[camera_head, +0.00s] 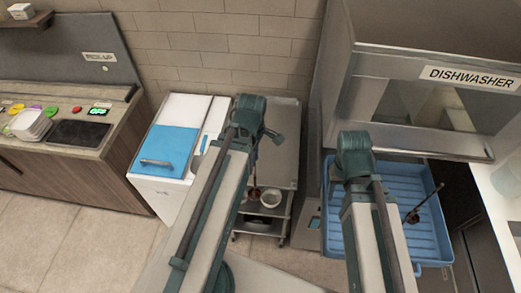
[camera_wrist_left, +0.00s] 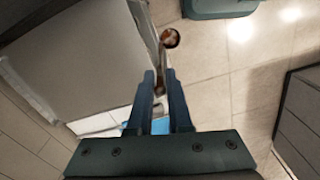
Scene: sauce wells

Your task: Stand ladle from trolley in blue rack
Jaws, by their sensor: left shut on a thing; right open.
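My left gripper (camera_wrist_left: 163,88) is shut on the ladle. In the left wrist view, the ladle's handle runs between the fingers and its round reddish-brown bowl (camera_wrist_left: 170,38) shows beyond them. In the head view, the ladle (camera_head: 254,192) shows beside my left arm, over the trolley area; my arm hides the fingers and part of the handle. The grey metal trolley (camera_head: 282,165) stands in the middle, partly behind my left arm. The blue rack (camera_head: 428,238) lies in front of the dishwasher, partly behind my right arm (camera_head: 356,160). My right gripper's fingers do not show.
A dark, thin-handled thing (camera_head: 411,216) is at the blue rack. The dishwasher (camera_head: 455,110) stands behind the rack. A white chest with a blue lid (camera_head: 168,148) is left of the trolley. The floor at lower left is clear.

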